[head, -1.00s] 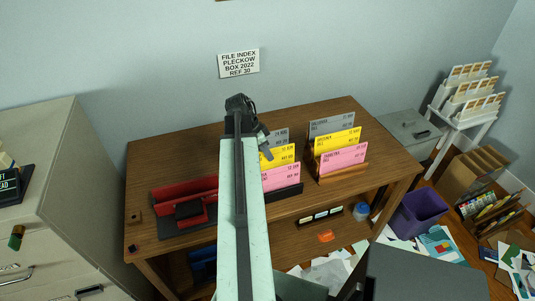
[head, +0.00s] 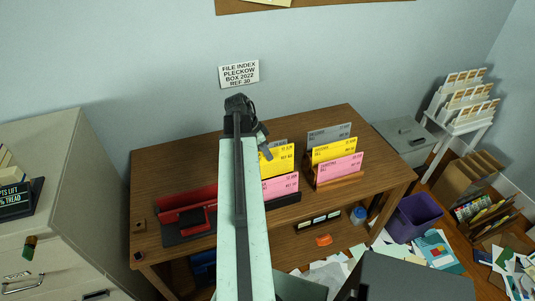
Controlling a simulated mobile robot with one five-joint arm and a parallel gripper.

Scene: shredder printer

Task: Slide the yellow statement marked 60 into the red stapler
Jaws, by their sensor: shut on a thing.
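A yellow statement (head: 279,159) stands upright at the left rack, between a grey sheet (head: 281,142) behind and a pink sheet (head: 281,185) in front. Its print is too small to read surely, and my arm hides its left part. My gripper (head: 265,153) is at its upper left edge, shut on it. The sheet stands a little high against its neighbours; its lower edge is hidden behind the pink sheet. The red stapler (head: 187,199) lies on its dark base at the desk's left front, left of my arm, with its long red back part and shorter front part showing.
A second rack (head: 340,181) at right holds grey, yellow (head: 334,150) and pink sheets. Small brown blocks (head: 138,226) lie at the desk's left edge. The desk (head: 175,158) behind the stapler is clear. A beige cabinet (head: 70,190) stands at left, a purple bin (head: 417,217) at right.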

